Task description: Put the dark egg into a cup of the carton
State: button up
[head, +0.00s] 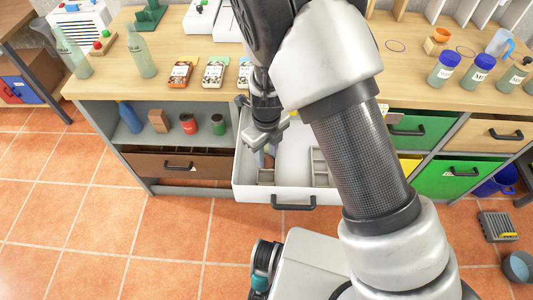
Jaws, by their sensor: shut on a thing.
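My gripper (264,150) points down into the open white drawer (240,180), at its left part. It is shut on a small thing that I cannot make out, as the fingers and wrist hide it. I cannot pick out the dark egg in this view. I cannot make out an egg carton for certain either. My arm hides part of the drawer's right side.
The drawer sticks out from under a wooden counter (150,88), its dark handle (293,203) in front. Bottles, seed packets (213,73) and blue-lidded jars (443,68) stand on the counter. Left is an open shelf with cans (188,124). Green drawers (445,177) are right. The tiled floor at left is clear.

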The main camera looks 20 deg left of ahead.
aim_at(266, 166)
jog(key=shift+f, duration=0.2)
dwell(0.4)
jog(key=shift+f+b, duration=1.65)
jog(key=shift+f, duration=1.3)
jog(key=o, duration=0.8)
jog(key=shift+c, duration=0.2)
jog(key=shift+o, duration=0.4)
jog(key=shift+o, duration=1.1)
